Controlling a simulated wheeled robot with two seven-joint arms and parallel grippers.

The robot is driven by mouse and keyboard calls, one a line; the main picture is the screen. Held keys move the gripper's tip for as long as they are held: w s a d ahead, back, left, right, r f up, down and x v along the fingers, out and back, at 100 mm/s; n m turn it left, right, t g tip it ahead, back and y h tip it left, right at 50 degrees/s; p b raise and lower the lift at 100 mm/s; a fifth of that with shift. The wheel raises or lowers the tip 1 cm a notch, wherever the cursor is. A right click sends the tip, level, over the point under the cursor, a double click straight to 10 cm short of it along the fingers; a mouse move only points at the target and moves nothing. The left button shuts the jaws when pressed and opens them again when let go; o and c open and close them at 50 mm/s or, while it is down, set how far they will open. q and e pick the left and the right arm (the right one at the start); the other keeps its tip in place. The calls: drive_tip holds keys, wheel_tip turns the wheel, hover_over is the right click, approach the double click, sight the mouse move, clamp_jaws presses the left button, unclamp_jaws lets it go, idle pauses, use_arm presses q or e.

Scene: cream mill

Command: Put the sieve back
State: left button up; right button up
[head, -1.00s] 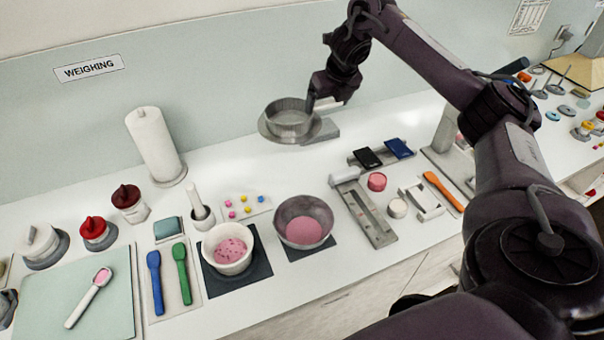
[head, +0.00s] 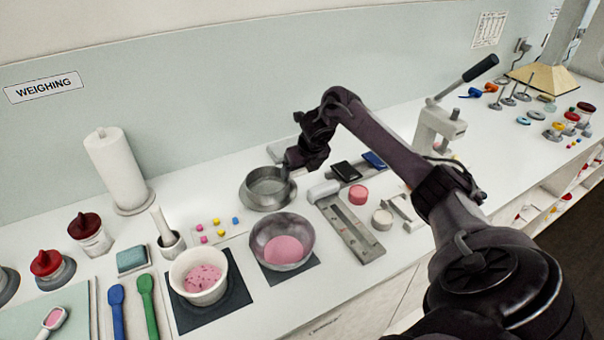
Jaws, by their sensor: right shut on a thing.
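The sieve (head: 268,179) is a round, grey metal drum with an open top, at the back of the counter in the middle of the head view. It is upright, within the wider rim of a round grey base (head: 262,206). I cannot tell whether its underside touches the base. My right gripper (head: 289,167) is at the sieve's right rim, shut on it; its fingertips are small and partly hidden by the wrist. My left gripper is not in view.
A steel bowl of pink powder (head: 285,250) and a white mortar-like bowl (head: 201,279) stand in front. A weight-and-beam balance (head: 352,232) and dark boxes (head: 346,171) are at right.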

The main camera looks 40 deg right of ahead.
drive_tip(key=shift+f, duration=0.85)
drive_tip(key=shift+w, duration=0.1)
drive_tip(key=shift+f, duration=0.2)
drive_tip(key=o, duration=0.9)
drive_tip(key=shift+o, duration=0.2)
drive_tip(key=shift+r, duration=0.45)
drive_tip(key=v, duration=0.5)
drive_tip(key=shift+b, duration=0.35)
drive_tip(key=p+v, duration=0.2)
drive_tip(key=v, duration=0.4)
drive_tip(key=shift+s+r+p, duration=0.25)
drive_tip(key=shift+s+p, duration=0.05)
drive_tip(key=shift+p, duration=0.1)
